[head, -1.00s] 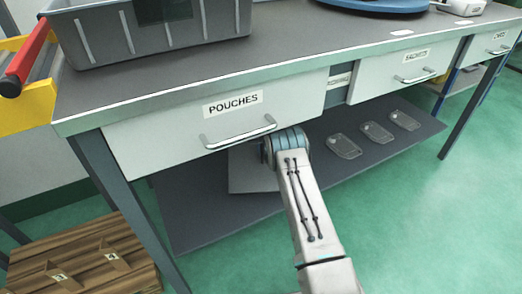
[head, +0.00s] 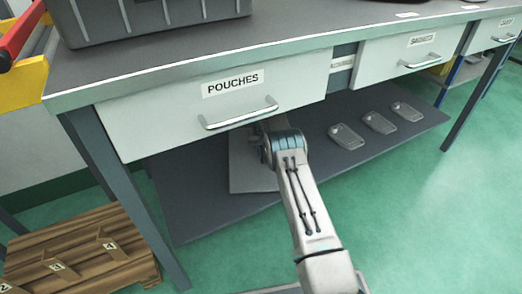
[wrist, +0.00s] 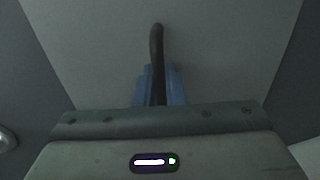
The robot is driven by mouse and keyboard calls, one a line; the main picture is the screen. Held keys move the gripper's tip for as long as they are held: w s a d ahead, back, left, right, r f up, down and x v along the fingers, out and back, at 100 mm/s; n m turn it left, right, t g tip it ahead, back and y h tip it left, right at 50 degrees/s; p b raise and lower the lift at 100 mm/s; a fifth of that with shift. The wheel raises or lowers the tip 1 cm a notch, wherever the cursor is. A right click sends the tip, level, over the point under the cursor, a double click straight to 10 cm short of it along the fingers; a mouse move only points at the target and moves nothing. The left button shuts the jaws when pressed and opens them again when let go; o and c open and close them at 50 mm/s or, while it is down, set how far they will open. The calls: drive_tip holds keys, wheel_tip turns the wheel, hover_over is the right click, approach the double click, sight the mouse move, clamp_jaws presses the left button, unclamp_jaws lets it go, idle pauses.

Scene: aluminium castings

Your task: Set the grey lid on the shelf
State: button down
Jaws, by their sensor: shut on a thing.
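The grey lid (head: 248,174) is a flat pale plate under the table, below the POUCHES drawer, at or just above the lower shelf (head: 195,212). In the wrist view the lid (wrist: 95,50) fills the middle, with a dark upright handle (wrist: 157,45). The blue fingers of my gripper (wrist: 159,86) are shut on this handle. In the head view my wrist and forearm hide the fingers and part of the lid. I cannot tell whether the lid touches the shelf.
Several grey pieces, including one nearest the arm (head: 346,136), lie in a row on the shelf to the right. The POUCHES drawer (head: 225,105) hangs above my wrist. A table leg (head: 125,195) stands left. A wooden pallet (head: 80,250) is on the floor.

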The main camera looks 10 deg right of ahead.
drive_tip(key=shift+f, duration=0.2)
drive_tip(key=c, duration=1.4)
unclamp_jaws()
drive_tip(key=shift+c, duration=0.2)
